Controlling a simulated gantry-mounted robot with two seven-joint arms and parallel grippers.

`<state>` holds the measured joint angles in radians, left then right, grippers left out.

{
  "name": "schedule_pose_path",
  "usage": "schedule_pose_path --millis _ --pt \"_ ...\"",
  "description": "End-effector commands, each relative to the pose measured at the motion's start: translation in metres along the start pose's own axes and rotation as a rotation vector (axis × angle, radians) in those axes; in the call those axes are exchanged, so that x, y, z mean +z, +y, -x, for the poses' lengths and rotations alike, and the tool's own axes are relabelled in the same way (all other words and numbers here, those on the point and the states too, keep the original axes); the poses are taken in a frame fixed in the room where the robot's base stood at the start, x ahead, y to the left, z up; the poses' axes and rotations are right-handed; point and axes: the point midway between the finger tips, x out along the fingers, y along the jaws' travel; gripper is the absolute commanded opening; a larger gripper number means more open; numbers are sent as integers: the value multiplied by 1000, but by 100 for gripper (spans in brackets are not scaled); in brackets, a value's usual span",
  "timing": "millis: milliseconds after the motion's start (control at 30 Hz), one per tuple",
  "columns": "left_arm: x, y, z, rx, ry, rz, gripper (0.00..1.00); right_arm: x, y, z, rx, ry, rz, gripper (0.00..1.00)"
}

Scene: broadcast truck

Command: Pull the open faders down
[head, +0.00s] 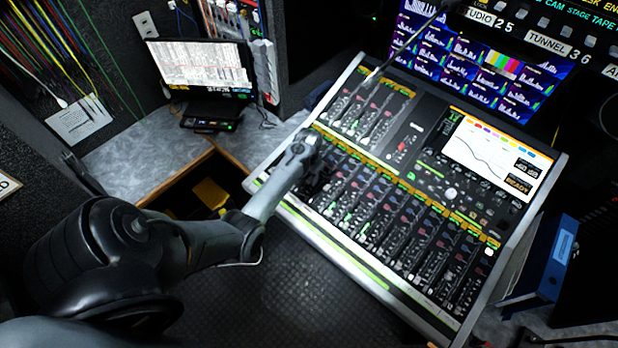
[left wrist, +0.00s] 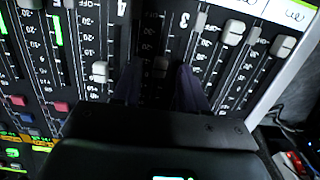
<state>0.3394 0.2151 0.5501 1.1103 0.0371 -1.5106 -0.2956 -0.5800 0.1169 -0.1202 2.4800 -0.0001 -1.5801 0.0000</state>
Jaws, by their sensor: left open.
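The mixing console (head: 400,190) fills the middle of the head view, with a lower bank of faders (head: 390,215) and a shorter bank at its upper left. My left gripper (head: 318,180) is over the left end of the lower bank. In the left wrist view its two dark fingers stand open and apart (left wrist: 160,78), around a shadowed fader cap (left wrist: 161,64) in the channel between the labels 4 and 3. I cannot tell whether they touch it. Pale fader caps show at the left (left wrist: 100,71) and right (left wrist: 233,31), with another farther right (left wrist: 283,46), at differing heights.
A laptop (head: 202,68) stands on the grey side desk, left of the console. Monitors (head: 475,70) rise behind the console. A blue box (head: 560,255) is at the right.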

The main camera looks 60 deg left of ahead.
Motion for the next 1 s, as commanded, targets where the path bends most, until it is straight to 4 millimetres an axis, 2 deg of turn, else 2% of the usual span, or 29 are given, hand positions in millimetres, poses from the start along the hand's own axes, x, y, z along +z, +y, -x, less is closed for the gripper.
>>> schedule_pose_path --millis 200,467,733,1000 --pt "0 0 -10 0 1 0 43 1 2 -2 5 -1 7 43" --pt "0 0 -10 0 1 0 43 1 2 -2 6 -1 7 43" --pt "0 0 -10 0 1 0 1 1 1 -2 3 -1 4 43" --pt "0 0 -10 0 1 0 0 1 0 -1 -1 0 -1 43"
